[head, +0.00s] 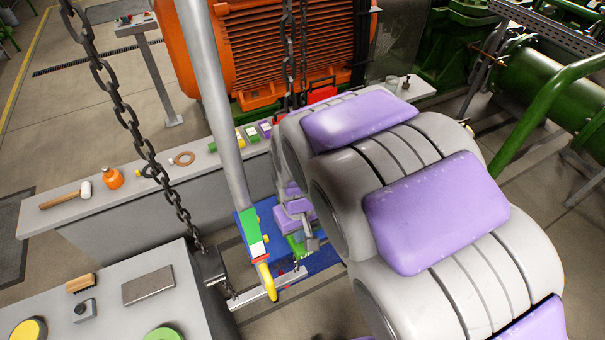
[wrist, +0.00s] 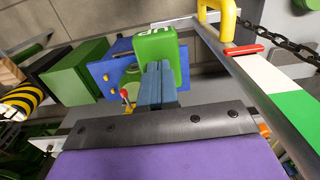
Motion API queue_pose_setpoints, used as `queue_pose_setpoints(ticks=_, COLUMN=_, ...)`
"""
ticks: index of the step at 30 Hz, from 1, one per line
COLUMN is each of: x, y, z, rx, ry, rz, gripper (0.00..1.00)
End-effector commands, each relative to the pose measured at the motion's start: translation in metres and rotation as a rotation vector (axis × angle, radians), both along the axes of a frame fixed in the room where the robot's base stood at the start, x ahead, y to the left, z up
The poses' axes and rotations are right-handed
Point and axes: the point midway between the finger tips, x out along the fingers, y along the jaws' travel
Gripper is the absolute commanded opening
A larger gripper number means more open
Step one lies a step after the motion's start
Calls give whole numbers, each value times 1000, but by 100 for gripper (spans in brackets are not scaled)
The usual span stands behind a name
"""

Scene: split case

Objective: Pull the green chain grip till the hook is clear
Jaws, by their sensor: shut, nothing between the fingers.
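In the wrist view, a green block marked "UP" (wrist: 155,50) stands in front of a blue plate; I take it for the green grip. My gripper (wrist: 157,68) is shut and empty, its blue-grey fingertips overlapping the block in the picture. Whether they touch it I cannot tell. In the head view my gripper (head: 308,240) is low beside a small green part (head: 296,244), partly hidden by my arm. A yellow hook-shaped piece (head: 265,282) curves down at the foot of the grey pole; it also shows in the wrist view (wrist: 216,14). I cannot tell what it engages.
A dark chain (head: 128,115) hangs at the left, down to a bracket beside the grey bench (head: 185,310). A long grey ledge (head: 110,215) holds a mallet and small items. An orange motor (head: 270,50) stands behind. The pole (head: 212,90) rises close left of my arm.

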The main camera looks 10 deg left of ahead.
Motion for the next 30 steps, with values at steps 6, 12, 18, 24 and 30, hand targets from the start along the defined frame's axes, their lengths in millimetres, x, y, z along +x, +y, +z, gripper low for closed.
queue_pose_setpoints(ticks=6, x=1, y=0, z=17, rx=1, ry=-2, rz=0, gripper=0)
queue_pose_setpoints(ticks=12, x=0, y=0, z=31, rx=1, ry=-1, rz=-1, gripper=0)
queue_pose_setpoints(ticks=18, x=0, y=0, z=46, rx=1, ry=-1, rz=-1, gripper=0)
queue_pose_setpoints(ticks=24, x=1, y=1, z=61, rx=3, ry=-4, rz=-1, gripper=0)
queue_pose_setpoints(ticks=30, x=1, y=1, z=74, rx=2, ry=-3, rz=-1, gripper=0)
